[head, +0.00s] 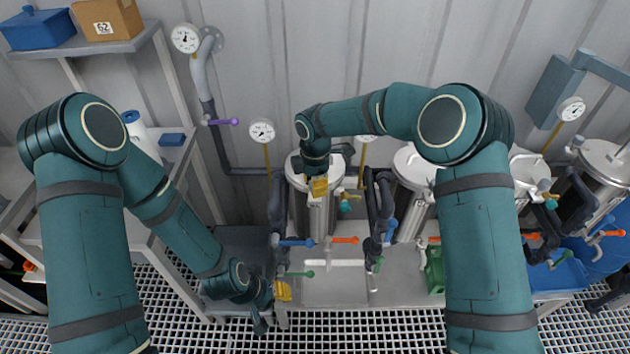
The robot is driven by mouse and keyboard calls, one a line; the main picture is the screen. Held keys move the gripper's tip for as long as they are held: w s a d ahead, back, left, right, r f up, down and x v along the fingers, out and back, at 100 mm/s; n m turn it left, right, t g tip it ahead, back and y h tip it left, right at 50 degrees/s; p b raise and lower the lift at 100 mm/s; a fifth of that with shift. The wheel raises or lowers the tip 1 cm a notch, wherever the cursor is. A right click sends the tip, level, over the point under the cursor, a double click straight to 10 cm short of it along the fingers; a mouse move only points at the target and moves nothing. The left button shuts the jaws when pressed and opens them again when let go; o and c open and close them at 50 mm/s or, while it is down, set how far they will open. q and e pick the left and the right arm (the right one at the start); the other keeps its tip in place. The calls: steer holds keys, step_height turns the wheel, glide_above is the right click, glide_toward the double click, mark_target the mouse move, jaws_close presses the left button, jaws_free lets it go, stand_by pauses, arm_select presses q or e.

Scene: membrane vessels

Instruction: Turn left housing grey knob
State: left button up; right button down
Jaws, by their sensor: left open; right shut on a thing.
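The left housing (317,222) is an upright steel cylinder in the middle, behind a light bench. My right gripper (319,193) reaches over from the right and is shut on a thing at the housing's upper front. The gripper and its yellow part hide what it holds, and I cannot make out the grey knob there. A teal knob (345,206) sits just right of this gripper. My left gripper (270,318) is open and empty, low by the bench's front left corner, well below the housing.
A second steel housing (411,190) stands to the right. A shelf (105,45) stands at left.

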steer(key=n+p, duration=0.1)
steer(key=n, duration=0.2)
steer(key=shift+n, duration=0.3)
steer(key=shift+n+p, duration=0.35)
steer(key=shift+n, duration=1.35)
steer(key=c, duration=0.6)
jaws_free()
step_height(320, 180, up, 12)
